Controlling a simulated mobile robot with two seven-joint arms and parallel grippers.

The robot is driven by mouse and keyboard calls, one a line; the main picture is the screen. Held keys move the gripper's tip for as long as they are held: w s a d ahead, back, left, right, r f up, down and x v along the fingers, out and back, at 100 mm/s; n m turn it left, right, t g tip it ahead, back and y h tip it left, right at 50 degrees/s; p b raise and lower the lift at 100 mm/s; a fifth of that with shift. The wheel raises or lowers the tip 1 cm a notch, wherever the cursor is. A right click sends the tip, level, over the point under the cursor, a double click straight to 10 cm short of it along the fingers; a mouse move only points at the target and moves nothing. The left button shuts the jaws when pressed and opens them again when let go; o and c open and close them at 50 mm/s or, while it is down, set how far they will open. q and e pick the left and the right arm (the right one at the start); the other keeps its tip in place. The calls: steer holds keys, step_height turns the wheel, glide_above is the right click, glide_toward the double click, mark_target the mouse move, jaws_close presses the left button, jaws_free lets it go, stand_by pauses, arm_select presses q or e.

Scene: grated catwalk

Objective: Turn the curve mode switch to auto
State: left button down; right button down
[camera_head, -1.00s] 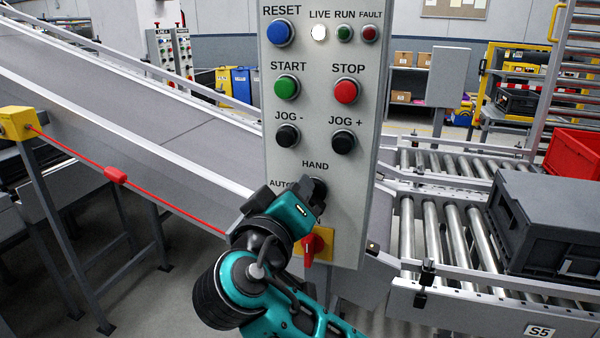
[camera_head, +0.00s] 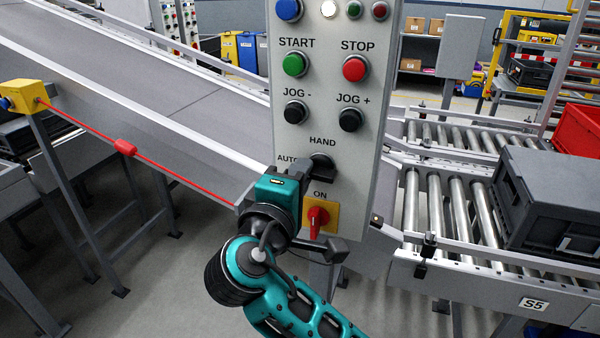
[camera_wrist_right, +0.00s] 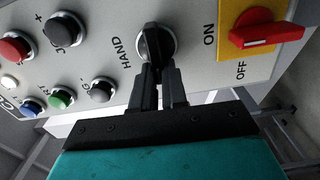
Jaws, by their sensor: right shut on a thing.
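The curve mode switch (camera_head: 322,163) is a black knob on the grey control panel, with HAND above it and AUTO to its left. In the right wrist view the knob (camera_wrist_right: 154,42) has its grip bar lying roughly across the panel, along the left-right line; which end is the pointer I cannot tell. My right gripper (camera_head: 309,170) reaches in from the panel's left side. Its two black fingers (camera_wrist_right: 158,78) are shut on the knob's grip bar. The gripper partly covers the AUTO label. My left gripper is not in view.
A red rotary switch (camera_head: 318,218) on a yellow plate sits just below. The JOG - button (camera_head: 296,112), JOG + button (camera_head: 350,119), green START button (camera_head: 295,64) and red STOP button (camera_head: 355,68) are above. A red pull cord (camera_head: 180,176) runs at left, a roller conveyor (camera_head: 436,215) at right.

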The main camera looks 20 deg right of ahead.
steer(key=shift+d+n, duration=0.1)
steer(key=shift+n, duration=0.2)
steer(key=c, duration=1.2)
jaws_free()
steer(key=shift+o, duration=0.2)
steer(key=shift+f, duration=0.1)
